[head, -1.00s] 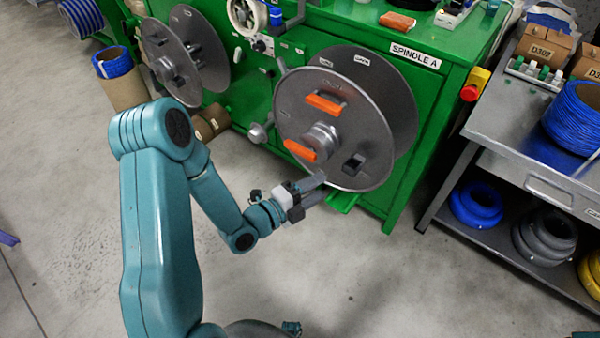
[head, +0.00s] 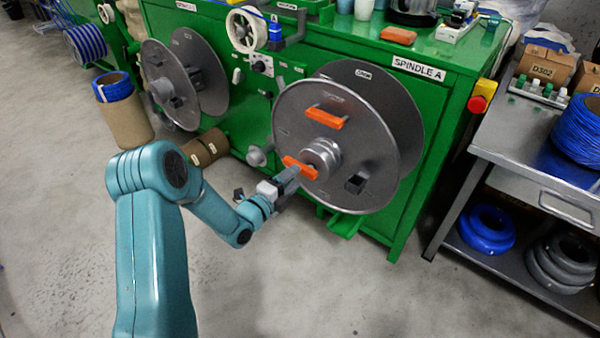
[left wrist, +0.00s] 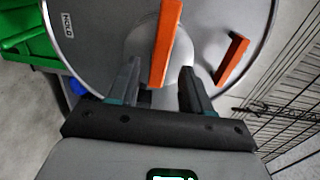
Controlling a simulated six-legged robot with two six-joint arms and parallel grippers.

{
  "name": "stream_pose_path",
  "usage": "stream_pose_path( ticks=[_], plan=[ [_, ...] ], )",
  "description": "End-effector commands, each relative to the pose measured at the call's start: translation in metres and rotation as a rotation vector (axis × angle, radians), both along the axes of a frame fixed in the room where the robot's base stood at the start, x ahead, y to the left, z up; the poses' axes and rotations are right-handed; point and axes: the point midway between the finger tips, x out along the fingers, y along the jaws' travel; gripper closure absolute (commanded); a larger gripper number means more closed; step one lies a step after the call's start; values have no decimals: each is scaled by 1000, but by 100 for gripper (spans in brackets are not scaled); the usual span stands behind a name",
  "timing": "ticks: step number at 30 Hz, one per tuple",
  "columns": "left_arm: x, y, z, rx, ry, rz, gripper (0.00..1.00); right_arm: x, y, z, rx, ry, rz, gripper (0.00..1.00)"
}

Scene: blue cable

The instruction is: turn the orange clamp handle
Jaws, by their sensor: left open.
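The orange clamp handle (head: 300,167) sits on the front of the grey hub (head: 322,155) of the near reel (head: 375,140). It is a slanted bar in the head view and a long orange bar (left wrist: 166,40) in the left wrist view. My left gripper (head: 291,176) is open and close to the handle, at its lower left in the head view. In the left wrist view the handle's near end lies between the two open fingers (left wrist: 160,78), with gaps on both sides. Contact cannot be told. My right gripper is not in view.
A second orange handle (head: 325,118) is on the reel's face above the hub, also in the left wrist view (left wrist: 232,58). A green machine (head: 420,100) stands behind. A metal cart (head: 515,150) is at the right. Grey floor (head: 310,290) in front is free.

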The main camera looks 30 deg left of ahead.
Motion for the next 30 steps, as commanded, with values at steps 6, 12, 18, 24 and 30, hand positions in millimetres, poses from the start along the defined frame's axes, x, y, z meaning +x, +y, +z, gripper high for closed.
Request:
stream_pose_path(
  ticks=[6,12,18,24,30],
  plan=[
    [31,-3,-1,0,0,-1,51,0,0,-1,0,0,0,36],
    [38,-4,-1,-1,0,-1,51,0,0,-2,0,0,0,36],
    [38,-3,-1,-1,1,0,58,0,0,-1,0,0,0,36],
    [37,-3,-1,0,0,0,100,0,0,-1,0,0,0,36],
    [39,-3,-2,-5,0,0,100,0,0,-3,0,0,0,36]
  ],
)
